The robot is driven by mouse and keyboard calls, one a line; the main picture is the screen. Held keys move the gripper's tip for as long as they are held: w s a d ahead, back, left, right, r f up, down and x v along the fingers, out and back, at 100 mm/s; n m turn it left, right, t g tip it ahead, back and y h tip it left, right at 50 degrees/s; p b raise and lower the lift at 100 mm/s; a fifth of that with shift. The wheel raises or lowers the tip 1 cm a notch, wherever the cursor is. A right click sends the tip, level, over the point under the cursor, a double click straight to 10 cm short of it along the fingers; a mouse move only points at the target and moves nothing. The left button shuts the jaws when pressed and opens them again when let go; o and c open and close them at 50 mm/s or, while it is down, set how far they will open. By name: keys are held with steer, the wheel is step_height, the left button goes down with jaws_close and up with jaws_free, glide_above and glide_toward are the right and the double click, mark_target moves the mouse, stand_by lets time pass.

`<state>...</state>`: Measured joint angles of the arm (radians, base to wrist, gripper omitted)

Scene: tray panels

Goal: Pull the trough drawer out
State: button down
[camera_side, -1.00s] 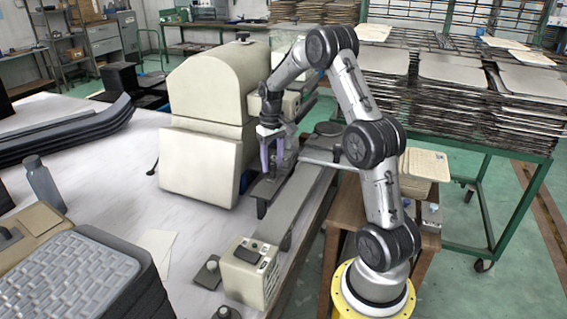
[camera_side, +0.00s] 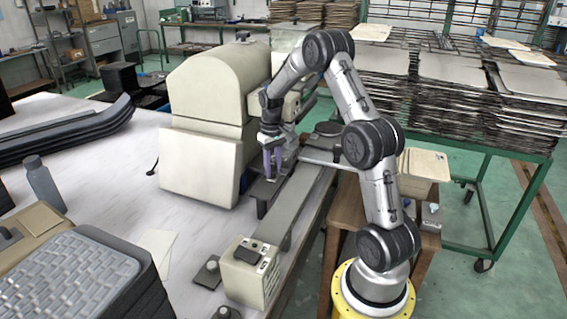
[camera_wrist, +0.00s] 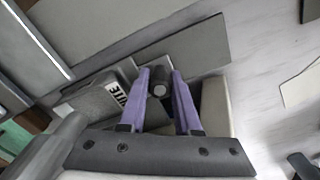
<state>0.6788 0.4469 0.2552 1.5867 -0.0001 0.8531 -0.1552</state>
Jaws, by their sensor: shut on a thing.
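My gripper (camera_side: 273,179) is low in front of the cream machine, over the grey metal strip at its foot. In the wrist view its purple fingers (camera_wrist: 160,74) stand on both sides of a small dark round knob (camera_wrist: 160,89) and are shut on it. The knob sits beside a grey block with a partly visible label (camera_wrist: 117,93) ending in "UTE". A beige part (camera_wrist: 215,106) lies to the right, partly behind the right finger. I cannot tell how far the trough drawer is out; its body is mostly hidden by my gripper.
The cream machine (camera_side: 207,90) with its sloped front panel (camera_side: 198,168) stands just left of my gripper. A long grey rail (camera_side: 288,210) runs toward a cream control box (camera_side: 249,273). A bottle (camera_side: 45,185) and stacked trays are at left. White tabletop between is mostly clear.

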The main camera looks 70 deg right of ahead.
steer(key=shift+a, duration=3)
steer(key=shift+w+a+r, duration=0.1)
steer(key=shift+a, duration=2.5)
steer(key=c, duration=0.7)
jaws_free()
steer(key=shift+r, duration=3.4)
